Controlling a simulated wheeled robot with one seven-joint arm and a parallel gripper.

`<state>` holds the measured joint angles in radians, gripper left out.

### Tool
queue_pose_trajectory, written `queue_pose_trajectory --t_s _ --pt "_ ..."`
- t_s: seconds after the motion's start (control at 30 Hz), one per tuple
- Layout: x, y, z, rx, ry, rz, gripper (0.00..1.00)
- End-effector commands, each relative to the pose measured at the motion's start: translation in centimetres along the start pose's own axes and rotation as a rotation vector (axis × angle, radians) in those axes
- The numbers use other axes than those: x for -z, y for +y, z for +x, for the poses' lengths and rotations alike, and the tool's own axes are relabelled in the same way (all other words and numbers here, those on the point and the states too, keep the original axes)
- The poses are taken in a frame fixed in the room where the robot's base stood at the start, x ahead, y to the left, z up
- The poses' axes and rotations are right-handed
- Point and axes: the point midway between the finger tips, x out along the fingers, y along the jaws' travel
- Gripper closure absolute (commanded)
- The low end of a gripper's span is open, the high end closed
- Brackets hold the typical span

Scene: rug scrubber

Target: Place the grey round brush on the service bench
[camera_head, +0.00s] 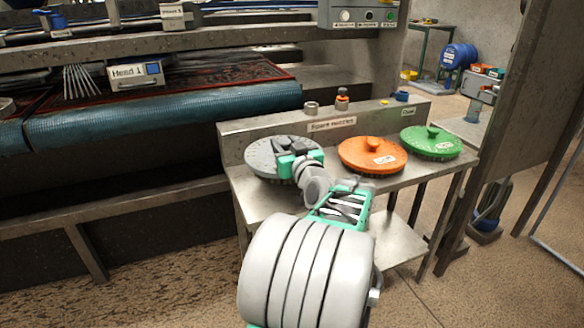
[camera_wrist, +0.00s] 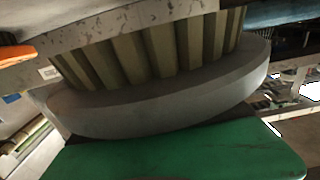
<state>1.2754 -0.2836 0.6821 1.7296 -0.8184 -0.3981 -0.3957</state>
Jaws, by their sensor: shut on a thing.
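The grey round brush (camera_head: 258,158) is at the left end of the metal bench (camera_head: 262,200), beside the orange brush. It looks roughly level there. My gripper (camera_head: 291,160) reaches over it and is shut on it. In the wrist view the brush's grey rim (camera_wrist: 165,108) and its pale bristles fill the middle, above a green finger pad (camera_wrist: 175,160) of my gripper. I cannot tell whether the bristles touch the bench top. The grip point itself is hidden.
An orange brush (camera_head: 372,157) and a green brush (camera_head: 431,142) lie on the bench to the right. Small nozzles (camera_head: 342,98) stand on the raised back ledge. A machine with a blue roller (camera_head: 165,112) is behind left. A post (camera_head: 500,130) stands right of the bench.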

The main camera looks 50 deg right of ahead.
Motion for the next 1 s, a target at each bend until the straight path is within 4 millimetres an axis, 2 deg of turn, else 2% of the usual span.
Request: queue_pose_trajectory --t_s 0.03,0.3,0.4,0.47,0.83,0.87,1.0 --pt "-0.6 0.7 0.0 -0.002 0.008 -0.002 1.00" --pt "-2.7 2.5 0.2 -0.001 0.010 -0.004 1.00" --pt "-4.7 2.3 0.2 0.001 0.009 -0.002 1.00" --pt "-5.3 2.3 0.2 0.001 0.009 -0.004 1.00" --pt "-5.6 2.3 0.2 0.001 0.010 -0.005 1.00" --pt "-5.9 2.3 0.2 0.001 0.004 -0.002 0.62" --pt "-5.8 2.3 0.2 0.001 0.004 -0.002 0.50"
